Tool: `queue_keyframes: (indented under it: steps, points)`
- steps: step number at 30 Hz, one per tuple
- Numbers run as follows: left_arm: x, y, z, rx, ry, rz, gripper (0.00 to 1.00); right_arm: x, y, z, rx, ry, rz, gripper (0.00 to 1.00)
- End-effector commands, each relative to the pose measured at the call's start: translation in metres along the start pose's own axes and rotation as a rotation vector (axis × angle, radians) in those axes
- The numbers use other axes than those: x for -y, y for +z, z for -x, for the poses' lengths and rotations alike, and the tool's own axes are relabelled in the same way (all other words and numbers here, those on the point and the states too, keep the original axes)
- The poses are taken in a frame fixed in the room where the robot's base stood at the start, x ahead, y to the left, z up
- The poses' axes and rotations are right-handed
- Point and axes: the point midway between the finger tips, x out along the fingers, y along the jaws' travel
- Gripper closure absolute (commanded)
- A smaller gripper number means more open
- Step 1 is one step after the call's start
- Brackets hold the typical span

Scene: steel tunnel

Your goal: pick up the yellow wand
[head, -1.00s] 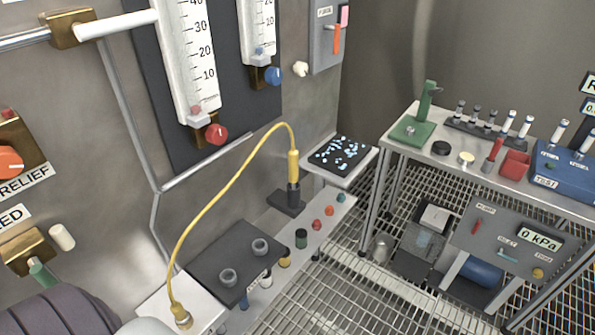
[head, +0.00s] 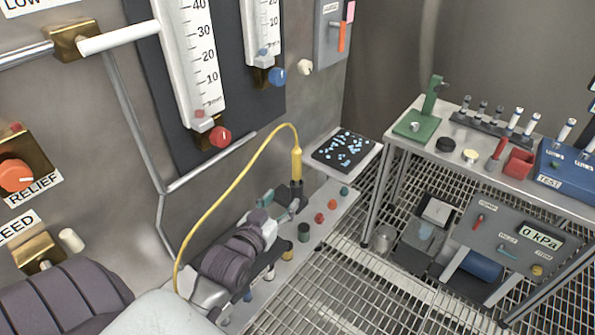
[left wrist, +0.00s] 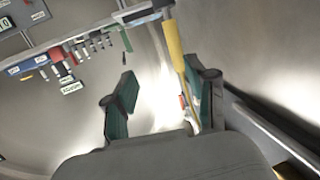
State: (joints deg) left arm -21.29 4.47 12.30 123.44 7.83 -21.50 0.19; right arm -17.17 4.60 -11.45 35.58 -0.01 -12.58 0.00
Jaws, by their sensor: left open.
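The yellow wand (head: 296,163) stands upright at the far end of the narrow wall shelf, its lower end near my left gripper. A yellow cord (head: 221,188) arches from its top down to the near end of the shelf. My left gripper (head: 278,199) is open, low over the shelf, just on the near side of the wand. In the left wrist view the wand (left wrist: 173,46) shows at the opening between the spread green-padded fingers (left wrist: 168,78), nearer the right finger. I see no grip on it. The wand's holder is mostly hidden by the gripper. My right gripper is not in view.
The shelf (head: 330,205) carries red and green knobs beside the gripper. A small ledge with a dark speckled pad (head: 344,148) is behind the wand. Gauges with a red knob (head: 220,137) hang on the wall above. A bench (head: 430,151) stands right, past open grating.

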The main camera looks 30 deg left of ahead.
Motion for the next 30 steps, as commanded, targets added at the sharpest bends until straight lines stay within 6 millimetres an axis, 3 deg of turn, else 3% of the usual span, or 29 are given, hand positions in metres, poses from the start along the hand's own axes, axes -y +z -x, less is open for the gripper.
queue_keyframes:
  steps: [6,18,26,30]
  points:
    - [0.021,-0.030,-0.008,-0.144,-0.040,0.016,0.44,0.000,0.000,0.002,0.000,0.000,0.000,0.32]
    - [0.024,-0.042,-0.077,-0.147,-0.040,0.016,0.44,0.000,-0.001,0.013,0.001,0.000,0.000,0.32]
    - [0.025,-0.045,-0.096,-0.145,-0.040,0.016,0.44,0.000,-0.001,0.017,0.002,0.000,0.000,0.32]
    - [0.026,-0.051,-0.117,-0.146,-0.041,0.015,0.44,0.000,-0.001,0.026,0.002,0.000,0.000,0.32]
